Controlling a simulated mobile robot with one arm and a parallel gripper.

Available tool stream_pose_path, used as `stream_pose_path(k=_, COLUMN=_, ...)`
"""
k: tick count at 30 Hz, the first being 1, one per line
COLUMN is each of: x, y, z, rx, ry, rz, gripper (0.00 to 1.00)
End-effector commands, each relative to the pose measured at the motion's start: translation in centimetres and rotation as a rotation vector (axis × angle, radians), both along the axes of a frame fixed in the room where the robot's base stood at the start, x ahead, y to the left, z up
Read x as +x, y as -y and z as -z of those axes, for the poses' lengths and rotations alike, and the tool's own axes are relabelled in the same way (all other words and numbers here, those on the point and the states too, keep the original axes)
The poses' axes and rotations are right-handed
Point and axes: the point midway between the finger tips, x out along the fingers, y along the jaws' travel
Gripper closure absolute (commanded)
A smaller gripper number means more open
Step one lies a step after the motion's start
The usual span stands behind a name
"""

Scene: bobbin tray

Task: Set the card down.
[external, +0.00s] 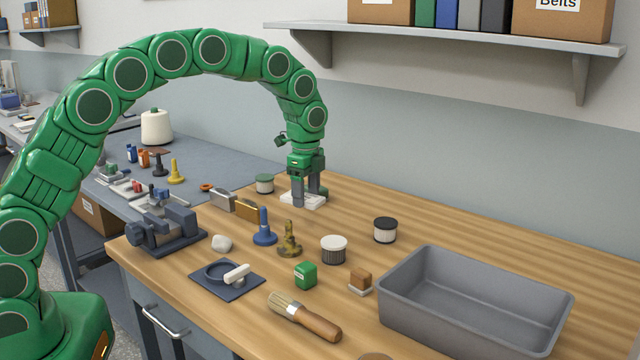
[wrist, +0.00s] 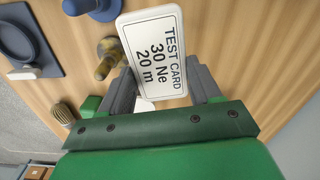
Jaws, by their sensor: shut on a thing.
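The white card (external: 304,200) is in my gripper (external: 308,192), low over the wooden table in the external view. I cannot tell whether it touches the wood. In the wrist view the card (wrist: 158,45) reads "TEST CARD 30 Ne 20 m". The grey fingers of my gripper (wrist: 160,88) are at its two long sides, shut on it. The lower end of the card lies between the fingers.
A blue spindle (external: 264,228) and a bronze spindle (external: 289,240) stand in front. A black-lidded container (external: 385,230) and a grey bin (external: 475,302) are to the right. The wood behind and right is clear.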

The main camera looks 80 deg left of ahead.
Motion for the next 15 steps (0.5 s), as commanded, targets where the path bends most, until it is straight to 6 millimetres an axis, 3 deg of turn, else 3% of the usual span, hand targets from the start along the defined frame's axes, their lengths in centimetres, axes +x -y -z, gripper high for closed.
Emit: stream_pose_path(k=15, x=3.6, y=-2.1, z=4.5, rx=0.0, ry=-0.001, rz=0.001, gripper=0.68)
